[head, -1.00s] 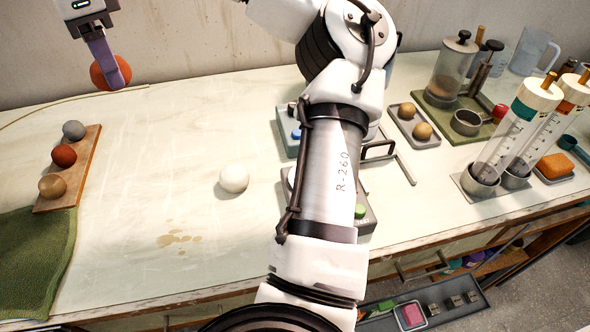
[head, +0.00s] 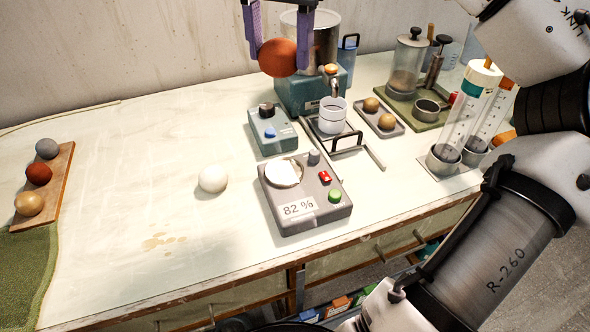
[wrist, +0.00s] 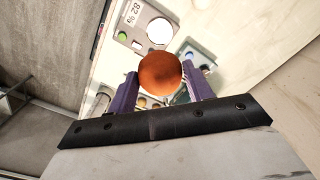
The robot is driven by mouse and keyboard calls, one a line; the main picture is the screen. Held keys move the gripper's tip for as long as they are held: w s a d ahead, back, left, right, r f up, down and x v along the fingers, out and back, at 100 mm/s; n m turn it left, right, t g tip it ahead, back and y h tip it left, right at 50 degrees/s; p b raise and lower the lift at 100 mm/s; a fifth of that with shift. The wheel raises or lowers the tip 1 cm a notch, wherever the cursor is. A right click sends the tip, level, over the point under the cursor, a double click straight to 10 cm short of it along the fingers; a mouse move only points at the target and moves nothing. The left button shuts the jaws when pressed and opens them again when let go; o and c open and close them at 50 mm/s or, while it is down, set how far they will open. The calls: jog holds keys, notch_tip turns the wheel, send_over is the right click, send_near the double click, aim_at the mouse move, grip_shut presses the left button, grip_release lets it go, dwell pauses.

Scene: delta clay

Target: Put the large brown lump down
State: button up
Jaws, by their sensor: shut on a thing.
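The large brown lump (head: 277,58), round and reddish brown, is between the purple fingers of my gripper (head: 279,52). My gripper is shut on it and holds it up in front of the steel pot in the head view. The lump (wrist: 160,73) also shows between the fingers in the wrist view, with the bench devices beyond it. My gripper's dark mount crosses the lower part of that view. The pale worktable (head: 120,185) has wide bare areas to the left.
A white ball (head: 213,178) sits mid-table, left of a grey scale (head: 318,212) reading 82 %. A blue-buttoned box (head: 272,131) and a teal device (head: 312,92) stand behind. A wooden board (head: 55,190) with three balls and a green cloth (head: 22,275) lie left.

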notch_tip(320, 180, down, 20)
jog(key=shift+r, duration=0.15)
dwell(0.3)
jog(key=o, duration=1.1)
notch_tip(320, 180, up, 12)
jog(key=shift+r, duration=0.1)
